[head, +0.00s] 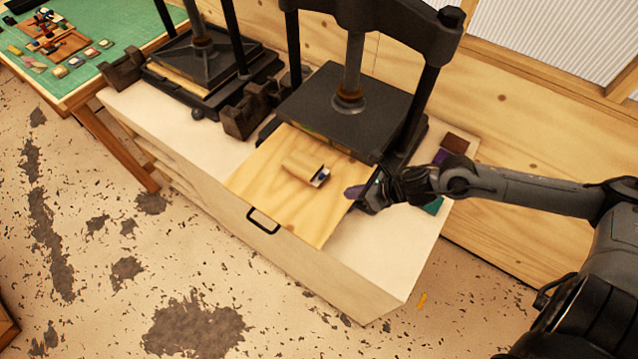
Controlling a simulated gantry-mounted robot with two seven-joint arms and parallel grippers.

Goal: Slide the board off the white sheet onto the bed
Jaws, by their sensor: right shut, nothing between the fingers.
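A light plywood board (262,184) lies tilted across the picture on a white cabinet top (385,245), its far end under the black plate (350,112) of the nearer press. A small tan block-like book (303,168) lies on the board. I cannot make out a separate white sheet; the pale surface shows around the board. The bed of the press is mostly hidden under the plate. My right gripper (362,196) is shut and empty, at the board's right edge; I cannot tell whether it touches. My left gripper is out of view.
A second black press (205,70) stands to the left, with dark iron blocks (240,118) between the presses. A dark handle (263,221) shows at the cabinet's front edge. A green-topped table (120,35) with small items is at upper left. Small dark and green pieces lie right of the press.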

